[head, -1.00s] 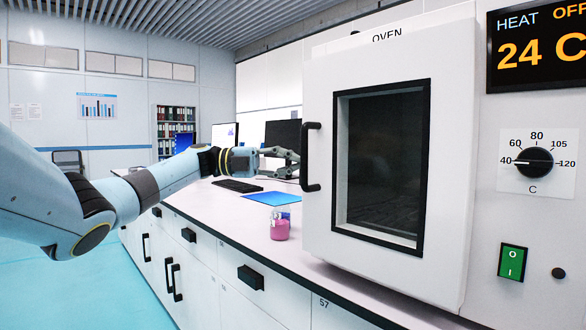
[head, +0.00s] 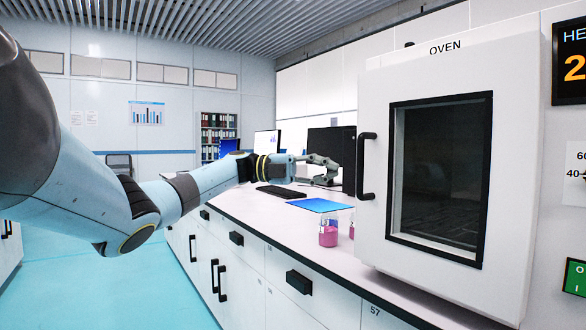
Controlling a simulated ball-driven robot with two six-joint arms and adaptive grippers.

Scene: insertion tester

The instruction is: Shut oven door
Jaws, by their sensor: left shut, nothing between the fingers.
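The oven door (head: 378,235) is a white panel with a dark window (head: 440,180) and a black bar handle (head: 366,168) on its left side. It stands proud of the oven front, under the OVEN label; I cannot tell exactly how far ajar it is. My left gripper (head: 335,172) is shut and empty. It points right and shows just left of the door handle, apart from it in the picture, in front of a dark monitor. My right gripper is not in view.
On the white counter (head: 285,222) are a jar of pink contents (head: 328,235), part of another pink item, a blue sheet (head: 320,205) and a black keyboard (head: 281,191). A green switch (head: 575,277) is right of the oven door. Open turquoise floor (head: 110,280) lies left.

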